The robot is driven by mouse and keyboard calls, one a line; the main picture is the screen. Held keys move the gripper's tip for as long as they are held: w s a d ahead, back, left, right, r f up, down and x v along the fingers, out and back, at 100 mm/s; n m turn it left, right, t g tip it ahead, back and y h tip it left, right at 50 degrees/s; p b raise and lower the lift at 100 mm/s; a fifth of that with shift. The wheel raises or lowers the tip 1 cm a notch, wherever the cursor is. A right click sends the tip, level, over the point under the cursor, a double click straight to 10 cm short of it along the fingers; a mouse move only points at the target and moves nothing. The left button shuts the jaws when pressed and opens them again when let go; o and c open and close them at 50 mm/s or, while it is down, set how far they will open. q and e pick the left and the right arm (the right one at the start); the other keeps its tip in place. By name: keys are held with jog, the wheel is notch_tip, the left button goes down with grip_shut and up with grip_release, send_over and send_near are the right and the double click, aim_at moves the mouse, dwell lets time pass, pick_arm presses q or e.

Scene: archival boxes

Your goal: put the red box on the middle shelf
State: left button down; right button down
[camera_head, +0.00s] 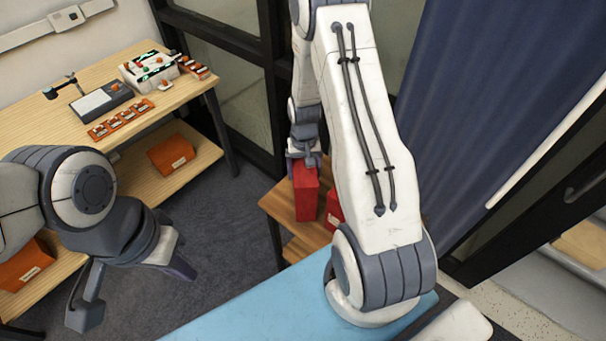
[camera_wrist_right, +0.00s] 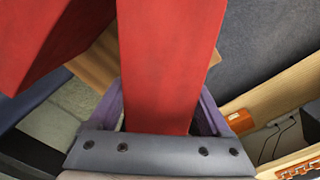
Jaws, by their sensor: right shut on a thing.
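A red box (camera_head: 305,192) stands upright under my right gripper (camera_head: 304,152) in the head view. My right gripper is shut on it; in the right wrist view the red box (camera_wrist_right: 168,65) fills the space between the fingers. A second red box (camera_head: 333,208) is beside it, partly hidden by my right arm; it also shows in the right wrist view (camera_wrist_right: 45,35). Both are at a small wooden surface (camera_head: 302,240); I cannot tell whether the held box touches it. My left gripper (camera_head: 133,290) is open and empty. I cannot tell which surface is the middle shelf.
A wooden workbench (camera_head: 50,118) at left carries a grey device (camera_head: 101,101), a white tray (camera_head: 150,70) and small orange parts. Its lower shelf (camera_head: 190,160) holds an orange box (camera_head: 171,154). A blue surface (camera_head: 250,312) is in front. A dark curtain (camera_head: 480,100) hangs at right.

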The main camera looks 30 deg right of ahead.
jog(key=shift+f, duration=0.8)
jog(key=shift+f, duration=0.15)
grip_release()
